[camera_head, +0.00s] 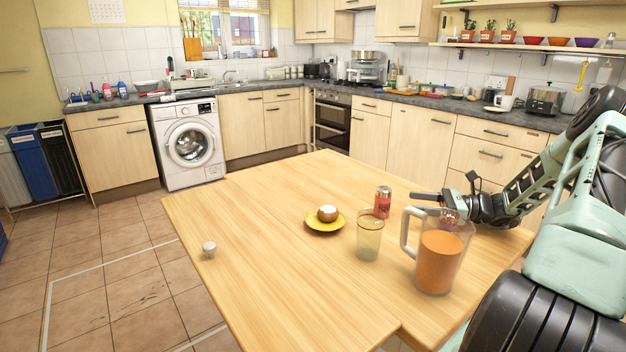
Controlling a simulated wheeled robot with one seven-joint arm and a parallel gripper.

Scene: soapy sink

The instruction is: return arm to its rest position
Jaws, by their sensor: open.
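My gripper (443,190) is at the right, over the right part of the wooden table (270,260). Its dark fingers point left and are apart, with nothing seen between them. My pale green arm reaches in from the right edge of the picture. The gripper is just above and behind a clear jug (440,258) of orange liquid, as seen from here; I cannot tell whether they touch. The jug stands upright on the table.
A glass (369,238) with a little yellowish liquid, a red can (382,201) and a yellow plate (325,226) with a brown-and-white round item (327,213) stand left of the jug. A small whitish object (209,250) is near the left edge. The table's middle front is clear.

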